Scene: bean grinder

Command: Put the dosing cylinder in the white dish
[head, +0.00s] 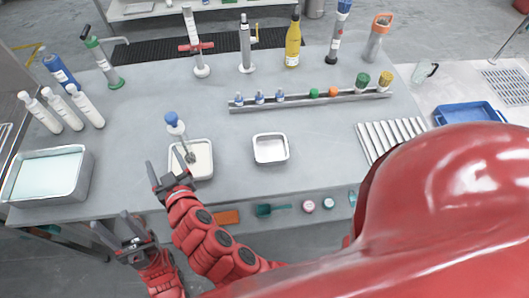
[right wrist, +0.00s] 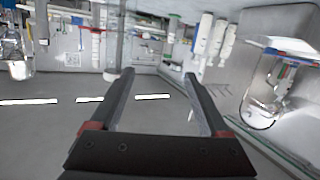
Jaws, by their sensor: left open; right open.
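A blue-topped tool with a pale body (head: 176,128) leans in a square white dish with cream-coloured contents (head: 206,172); it may be the dosing cylinder, but I cannot tell for sure. A second square white dish (head: 270,149) stands to its right and looks empty. My right gripper (head: 164,175) is open just left of the first dish, its fingers partly over the table. In the right wrist view my right gripper (right wrist: 160,75) has nothing between its fingers. My left gripper (head: 123,228) is open and empty, lower left, off the table's front edge.
A metal rail (head: 310,101) with several small capped items crosses the table behind the dishes. Tall bottles and stands line the back, including a yellow bottle (head: 293,42). A water-filled tray (head: 47,176) is at left, a ribbed rack (head: 392,137) at right.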

